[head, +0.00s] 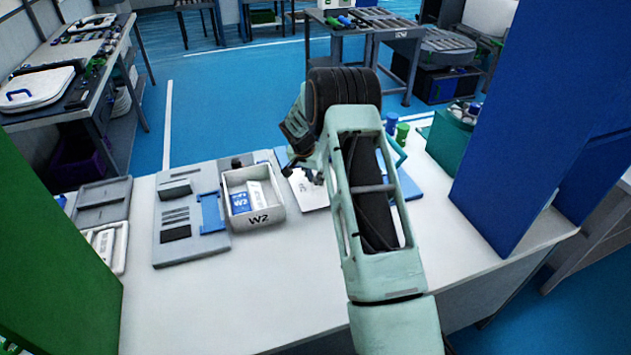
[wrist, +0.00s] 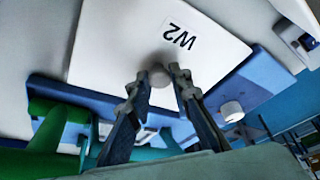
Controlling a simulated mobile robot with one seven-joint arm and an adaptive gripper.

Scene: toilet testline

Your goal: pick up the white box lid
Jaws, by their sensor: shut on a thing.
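The white box lid (wrist: 125,55) is a flat white plate with a "W2" label and a round knob (wrist: 160,76) in the wrist view. My gripper (wrist: 162,84) is shut on the knob, one finger on each side. In the head view my gripper (head: 303,173) is partly hidden by my arm, with part of the lid (head: 313,197) showing under it. I cannot tell whether the lid is clear of the surface below. The white box (head: 257,219), marked "W2", stands open to the left, with blue and white packs inside.
A grey fixture (head: 190,245) lies left of the box on the white table (head: 270,290). Blue and green cylinders (head: 402,132) and a teal bin (head: 447,145) stand to the right. A green panel (head: 45,240) and a blue panel (head: 530,120) flank the table. Its front is clear.

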